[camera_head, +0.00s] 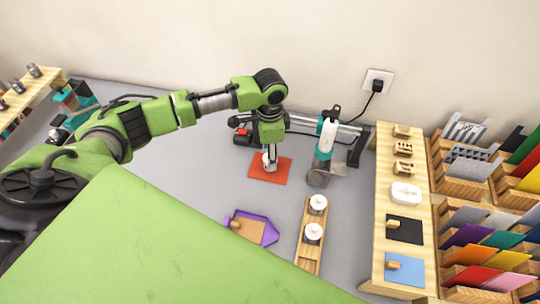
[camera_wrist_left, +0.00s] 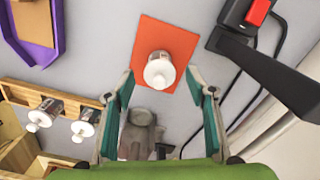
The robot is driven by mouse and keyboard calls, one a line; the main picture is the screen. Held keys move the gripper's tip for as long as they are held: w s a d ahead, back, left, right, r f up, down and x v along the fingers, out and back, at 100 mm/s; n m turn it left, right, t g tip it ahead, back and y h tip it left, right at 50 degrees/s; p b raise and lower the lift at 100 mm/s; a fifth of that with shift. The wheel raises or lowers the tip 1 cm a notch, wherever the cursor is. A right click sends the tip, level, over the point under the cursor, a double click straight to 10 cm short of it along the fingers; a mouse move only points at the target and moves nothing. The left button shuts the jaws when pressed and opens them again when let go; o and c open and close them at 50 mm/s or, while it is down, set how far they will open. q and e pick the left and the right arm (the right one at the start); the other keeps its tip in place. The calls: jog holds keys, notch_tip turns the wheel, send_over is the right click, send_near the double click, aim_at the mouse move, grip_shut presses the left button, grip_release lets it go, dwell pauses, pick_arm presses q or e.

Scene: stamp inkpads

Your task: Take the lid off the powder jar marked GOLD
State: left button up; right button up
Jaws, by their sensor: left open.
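A small jar with a white lid (camera_wrist_left: 160,70) stands on an orange card (camera_wrist_left: 178,36). No GOLD marking is readable on it. My left gripper (camera_wrist_left: 159,84) is open, with one teal-padded finger on each side of the jar in the wrist view, apart from it. In the head view the left gripper (camera_head: 269,158) points down over the orange card (camera_head: 259,176) and partly hides the jar. Two more white-lidded jars, a far one (camera_head: 318,203) and a near one (camera_head: 313,234), stand in a wooden rack (camera_head: 305,262). My right gripper is not in view.
A purple tray (camera_head: 269,233) lies left of the rack. A teal-and-white tool (camera_head: 326,142) and a dark frame with a red switch (camera_head: 242,134) stand behind and beside the card. Wooden shelves with coloured cards (camera_head: 470,234) fill the right side.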

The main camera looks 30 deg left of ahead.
pick_arm(q)
jog(key=c, duration=0.8)
jog(key=shift+r, duration=0.1)
